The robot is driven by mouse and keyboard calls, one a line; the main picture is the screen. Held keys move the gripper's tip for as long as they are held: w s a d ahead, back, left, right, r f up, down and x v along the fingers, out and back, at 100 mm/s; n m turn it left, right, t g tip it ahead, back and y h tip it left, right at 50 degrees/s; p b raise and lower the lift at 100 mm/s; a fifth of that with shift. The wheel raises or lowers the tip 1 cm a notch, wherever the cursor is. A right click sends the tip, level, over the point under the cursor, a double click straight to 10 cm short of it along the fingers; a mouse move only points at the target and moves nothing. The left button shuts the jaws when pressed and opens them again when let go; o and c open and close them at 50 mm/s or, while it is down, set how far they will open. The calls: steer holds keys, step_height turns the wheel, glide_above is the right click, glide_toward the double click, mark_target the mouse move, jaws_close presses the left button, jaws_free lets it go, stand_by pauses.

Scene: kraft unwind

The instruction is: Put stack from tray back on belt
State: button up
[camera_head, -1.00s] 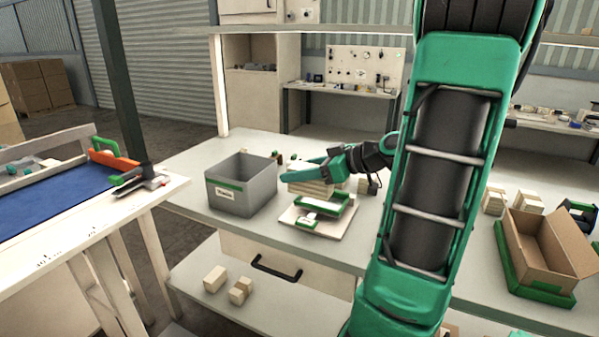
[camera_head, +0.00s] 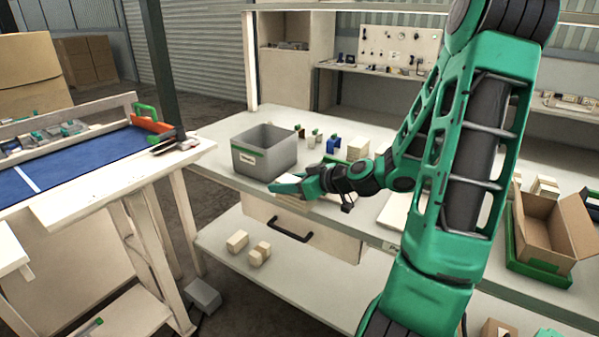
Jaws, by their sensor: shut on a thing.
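My gripper (camera_head: 284,187) is low in front of the grey bin, over the front edge of the white workbench. Its green fingers are shut on a pale stack (camera_head: 292,198), of which only a small part shows under and between the fingers. The belt (camera_head: 70,165) is the blue surface with a white line on the table at the left, well apart from my gripper.
A grey bin (camera_head: 264,152) with a green label stands just behind my gripper. An orange and green tool (camera_head: 150,122) lies at the belt table's right end. A floor gap separates the tables. An open cardboard box (camera_head: 545,225) stands at right.

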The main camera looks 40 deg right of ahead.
steer(key=w+a+f, duration=0.7)
steer(key=a+f, duration=0.2)
steer(key=a, duration=0.1)
steer(key=shift+w+a+f, duration=0.25)
steer(key=shift+w+f, duration=0.1)
steer(key=shift+f, duration=0.05)
